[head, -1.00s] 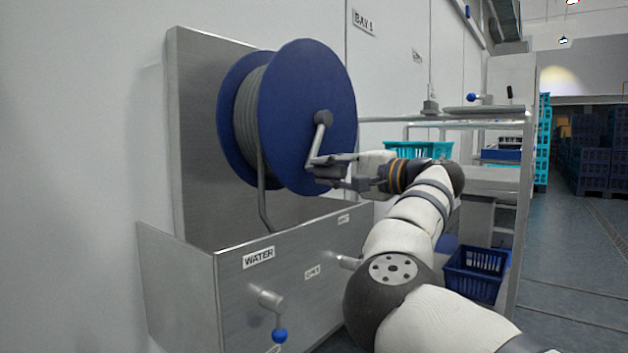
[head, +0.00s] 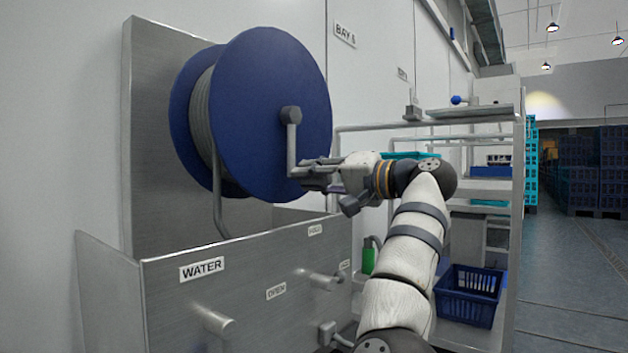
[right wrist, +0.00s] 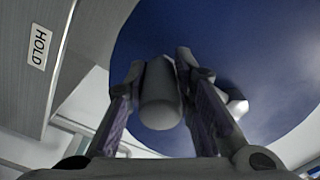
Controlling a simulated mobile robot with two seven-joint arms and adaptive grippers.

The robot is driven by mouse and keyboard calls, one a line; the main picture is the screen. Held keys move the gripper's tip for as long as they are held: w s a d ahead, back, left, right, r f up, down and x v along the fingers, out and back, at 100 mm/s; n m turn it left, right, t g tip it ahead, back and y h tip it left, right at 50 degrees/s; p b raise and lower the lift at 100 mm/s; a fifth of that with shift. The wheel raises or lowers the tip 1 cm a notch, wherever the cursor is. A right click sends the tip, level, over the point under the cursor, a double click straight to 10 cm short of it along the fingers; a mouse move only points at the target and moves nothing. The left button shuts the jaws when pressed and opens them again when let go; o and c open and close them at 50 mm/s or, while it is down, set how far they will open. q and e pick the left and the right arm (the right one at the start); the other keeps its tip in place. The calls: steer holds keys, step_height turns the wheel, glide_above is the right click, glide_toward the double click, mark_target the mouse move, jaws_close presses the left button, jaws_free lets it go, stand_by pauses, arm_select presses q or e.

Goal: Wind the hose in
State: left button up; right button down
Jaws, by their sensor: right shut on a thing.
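The blue hose reel (head: 270,90) is mounted on a steel back plate, with grey hose (head: 201,115) wound between its two flanges. A length of hose (head: 218,205) hangs from the reel down behind the steel box front. The grey crank (head: 291,130) points down from the reel's hub. My right gripper (head: 308,174) is shut on the crank's handle, in front of the lower part of the flange. In the right wrist view the handle (right wrist: 160,98) sits between the two fingers, with the blue flange (right wrist: 230,40) behind. My left gripper is not in view.
The steel box (head: 220,280) below the reel carries a WATER label (head: 202,269) and protruding handles. A rack with shelves stands to the right, with a blue basket (head: 468,293) low down. A green bottle (head: 368,256) stands behind my arm. The floor at far right is clear.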

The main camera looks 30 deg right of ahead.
steer(key=c, duration=1.3)
jaws_free()
steer(key=shift+d+f, duration=0.1)
steer(key=shift+c, duration=0.2)
steer(key=v, duration=1.2)
